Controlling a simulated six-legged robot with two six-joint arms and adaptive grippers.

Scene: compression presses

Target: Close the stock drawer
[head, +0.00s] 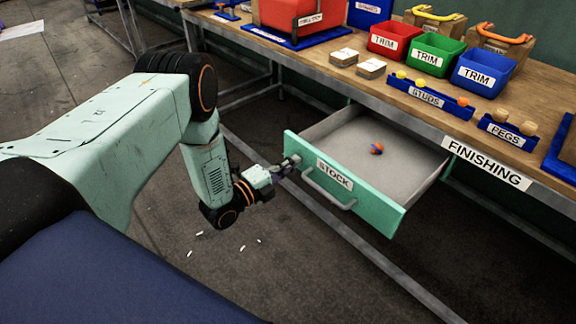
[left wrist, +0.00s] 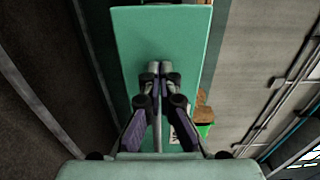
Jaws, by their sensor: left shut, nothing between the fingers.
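The stock drawer (head: 398,150) is pulled out from under the bench, with its grey inside showing. Its green front (head: 375,200) carries a STOCK label (head: 334,173) and a bar handle (head: 328,192). My left gripper (head: 292,162) is shut and empty at the left end of the drawer front, left of the handle. In the left wrist view, the shut fingers (left wrist: 161,70) point at the green front (left wrist: 150,28); I cannot tell whether they touch it. The fingers partly hide the label there. My right gripper is not in view.
A small orange and blue object (head: 377,149) lies in the drawer. The wooden bench (head: 408,82) above holds TRIM bins (head: 483,74), a STUDS rack (head: 432,97) and a PEGS rack (head: 508,131). A metal rail (head: 330,220) runs low beneath the drawer. The floor in front is mostly clear, with small white bits.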

